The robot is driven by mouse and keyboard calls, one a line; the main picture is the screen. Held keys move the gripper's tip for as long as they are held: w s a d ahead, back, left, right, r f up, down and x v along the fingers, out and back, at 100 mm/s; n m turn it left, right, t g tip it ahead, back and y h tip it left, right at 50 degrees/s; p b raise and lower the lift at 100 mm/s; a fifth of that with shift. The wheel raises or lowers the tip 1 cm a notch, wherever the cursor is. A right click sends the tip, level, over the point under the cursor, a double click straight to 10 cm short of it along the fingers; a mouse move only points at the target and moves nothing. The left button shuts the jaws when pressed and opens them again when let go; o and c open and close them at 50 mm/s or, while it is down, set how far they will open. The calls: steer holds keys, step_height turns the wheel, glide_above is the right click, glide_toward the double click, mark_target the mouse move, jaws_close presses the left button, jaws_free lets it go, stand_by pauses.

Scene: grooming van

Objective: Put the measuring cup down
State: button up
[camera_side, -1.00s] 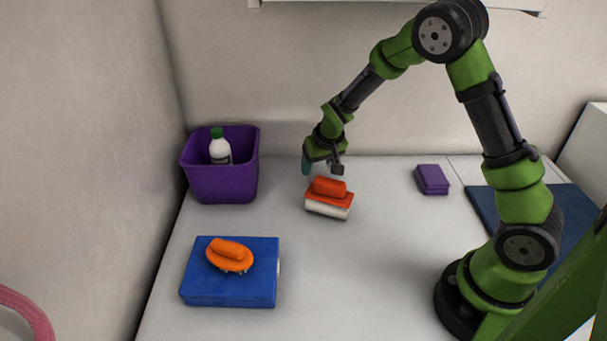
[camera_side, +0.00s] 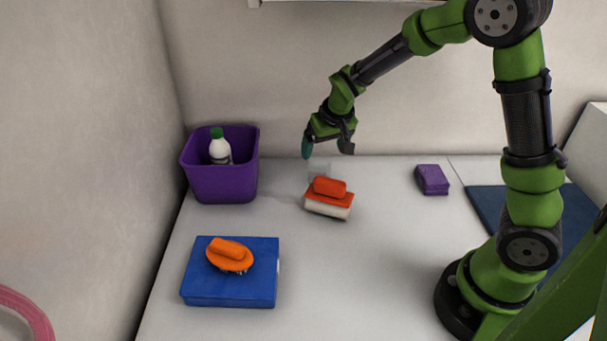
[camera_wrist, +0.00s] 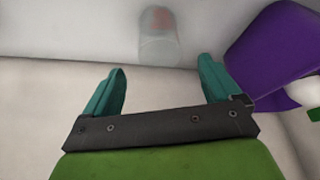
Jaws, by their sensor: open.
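The measuring cup (camera_side: 318,169) is a clear, see-through cup on the white worktop, just behind an orange-topped brush. It is faint in the side view, and its lower part is hidden by the brush. In the wrist view the cup (camera_wrist: 158,48) shows beyond the fingertips, with a reddish patch on or behind it. My gripper (camera_side: 327,147) is above the cup, with its teal fingers spread. In the wrist view my gripper (camera_wrist: 162,70) has nothing between its fingers.
The orange-topped brush (camera_side: 329,204) is close in front of the cup. A purple bin (camera_side: 221,182) with a white bottle (camera_side: 220,149) stands left. A blue box (camera_side: 230,287) bears an orange oval brush (camera_side: 229,257). A purple block (camera_side: 432,180) lies right. The middle front is clear.

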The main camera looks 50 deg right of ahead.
steer(key=s+a+r+t+y, duration=0.1)
steer(key=s+a+r, duration=0.2)
steer(key=s, duration=0.4)
steer(key=s+a+r+t+y, duration=0.1)
steer(key=s+a+r, duration=0.2)
steer(key=s+r, duration=0.3)
steer(key=s+a+r+t+y, duration=0.1)
steer(key=s+a+r, duration=0.2)
steer(key=s+r, duration=0.2)
steer(key=s, duration=0.3)
steer(key=shift+a+r+n+y, duration=0.2)
steer(key=shift+a+n+y, duration=0.1)
steer(key=shift+y, duration=0.1)
